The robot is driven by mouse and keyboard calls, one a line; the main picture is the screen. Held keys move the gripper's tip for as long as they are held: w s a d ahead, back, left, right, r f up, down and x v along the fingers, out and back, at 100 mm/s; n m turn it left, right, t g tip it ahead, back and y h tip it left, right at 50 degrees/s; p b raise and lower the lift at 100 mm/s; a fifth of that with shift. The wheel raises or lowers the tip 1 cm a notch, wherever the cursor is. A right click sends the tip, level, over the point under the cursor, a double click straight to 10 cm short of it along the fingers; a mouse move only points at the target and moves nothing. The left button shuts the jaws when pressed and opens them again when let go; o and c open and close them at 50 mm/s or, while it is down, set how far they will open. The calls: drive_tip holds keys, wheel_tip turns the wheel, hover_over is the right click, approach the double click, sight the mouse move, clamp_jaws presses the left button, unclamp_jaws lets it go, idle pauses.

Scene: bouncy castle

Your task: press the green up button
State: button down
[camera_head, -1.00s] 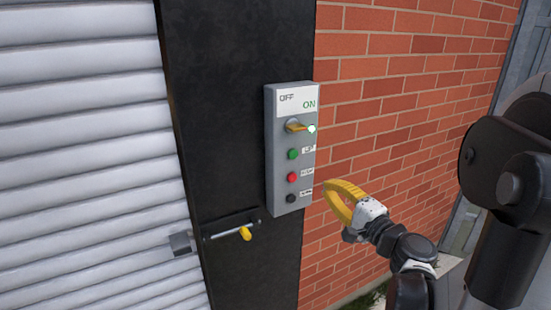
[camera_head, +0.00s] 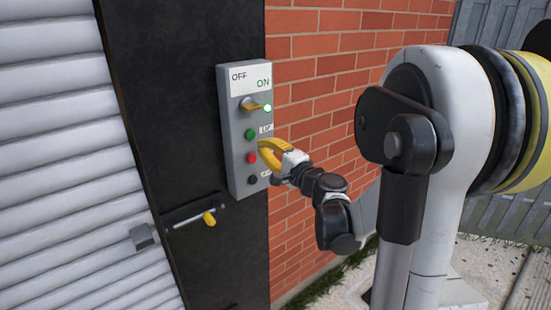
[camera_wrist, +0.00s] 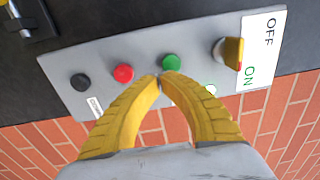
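The green up button (camera_head: 250,134) is on a grey control box (camera_head: 236,186), between the yellow switch (camera_head: 256,106) and the red button (camera_head: 251,157). It also shows in the wrist view (camera_wrist: 172,62), just beyond my fingertips and slightly right of them. My gripper (camera_head: 262,146) has yellow fingers and is in front of the box's right side, near the green and red buttons. In the wrist view my gripper (camera_wrist: 165,77) has its fingertips together, with nothing seen between them. I cannot tell whether the tips touch the box.
A black button (camera_head: 252,180) is lowest on the box. The switch points toward ON, and a light beside it (camera_head: 267,108) glows. A bolt with a yellow handle (camera_head: 209,218) is at lower left, beside a white roller shutter (camera_head: 60,150). A brick wall (camera_head: 320,60) stands to the right.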

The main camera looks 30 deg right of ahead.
sight(250, 134)
drive_tip(key=shift+w+a, duration=0.1)
drive_tip(key=shift+w, duration=1.3)
